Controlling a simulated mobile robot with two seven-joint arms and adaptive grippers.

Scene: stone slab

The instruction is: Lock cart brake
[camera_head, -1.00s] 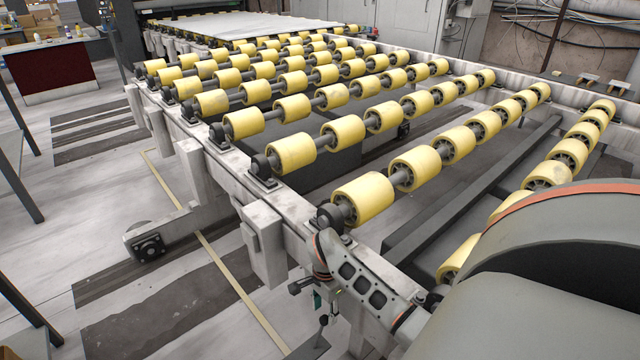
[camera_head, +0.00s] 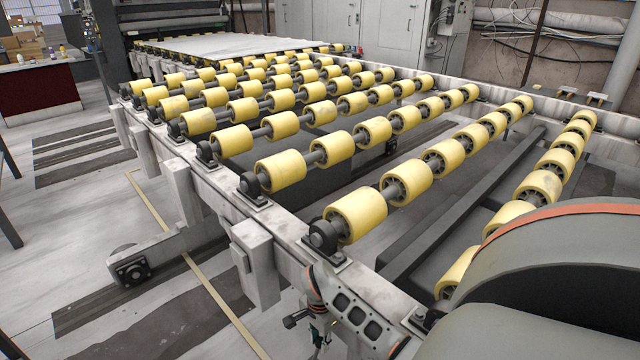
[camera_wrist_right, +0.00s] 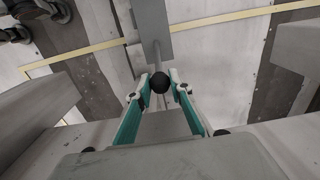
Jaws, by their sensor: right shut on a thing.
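A black ball knob (camera_wrist_right: 160,82) on a thin metal rod shows in the right wrist view. The rod runs up to a flat grey plate (camera_wrist_right: 153,22). My right gripper (camera_wrist_right: 162,92) has its two teal-padded fingers on either side of the knob and is shut on it. In the head view my right gripper (camera_head: 318,328) is low, beside the near end of the roller frame (camera_head: 285,237), and the knob cannot be made out there. My left gripper is in neither current view.
Yellow rollers (camera_head: 355,215) fill the frame, and a pale slab (camera_head: 225,46) lies at its far end. A dark wheel (camera_head: 130,268) stands low at the left. The floor (camera_head: 60,235) at the left is mostly clear. Grey cabinets (camera_head: 340,30) stand behind.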

